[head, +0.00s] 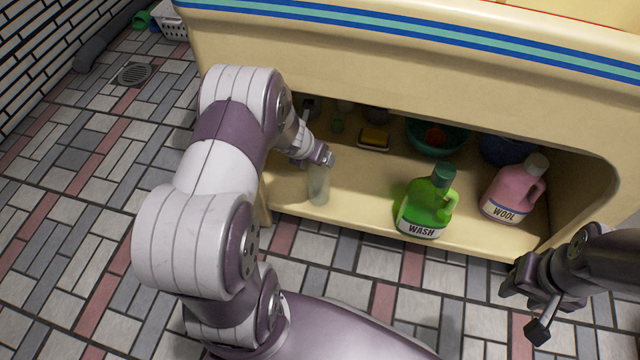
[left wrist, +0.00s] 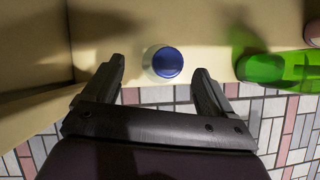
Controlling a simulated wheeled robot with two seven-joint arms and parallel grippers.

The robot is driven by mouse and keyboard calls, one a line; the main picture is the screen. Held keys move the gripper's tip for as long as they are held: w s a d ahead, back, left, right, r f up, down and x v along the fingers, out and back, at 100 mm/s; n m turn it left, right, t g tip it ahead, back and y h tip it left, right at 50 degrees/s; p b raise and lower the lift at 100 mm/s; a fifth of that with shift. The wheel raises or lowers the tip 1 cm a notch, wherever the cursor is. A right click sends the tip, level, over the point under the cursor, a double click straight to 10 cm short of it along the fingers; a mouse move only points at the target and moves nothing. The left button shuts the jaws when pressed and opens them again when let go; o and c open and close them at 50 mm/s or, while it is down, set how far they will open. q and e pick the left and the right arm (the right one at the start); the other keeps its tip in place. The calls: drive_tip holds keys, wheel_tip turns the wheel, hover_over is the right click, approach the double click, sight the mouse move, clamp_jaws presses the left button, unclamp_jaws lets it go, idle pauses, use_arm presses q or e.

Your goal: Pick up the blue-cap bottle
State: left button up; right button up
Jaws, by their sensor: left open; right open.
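The blue-cap bottle (head: 319,186) is pale and translucent. It stands upright near the front edge of the low shelf in the head view, its top hidden by my left gripper (head: 318,155). In the left wrist view its blue cap (left wrist: 168,62) shows from above. My left gripper (left wrist: 158,72) is open there, with one finger on each side of the cap's line and clear gaps to both. The cap sits slightly beyond the fingertips. My right gripper (head: 536,300) is open and empty over the floor at lower right, away from the bottle.
A green WASH bottle (head: 428,204) and a pink WOOL bottle (head: 515,190) stand to the right on the shelf. A yellow sponge (head: 374,138) and a teal bowl (head: 436,138) are behind. The cream cabinet (head: 420,90) overhangs the shelf. The tiled floor in front is clear.

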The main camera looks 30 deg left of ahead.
sight(319, 177)
use_arm(q)
drive_tip(key=b+x, duration=0.1)
drive_tip(key=x, duration=0.1)
drive_tip(key=b+x, duration=0.1)
drive_tip(key=x, duration=0.1)
drive_tip(key=b+x, duration=0.1)
drive_tip(key=x, duration=0.1)
drive_tip(key=shift+d, duration=0.3)
drive_tip(key=shift+r, duration=0.1)
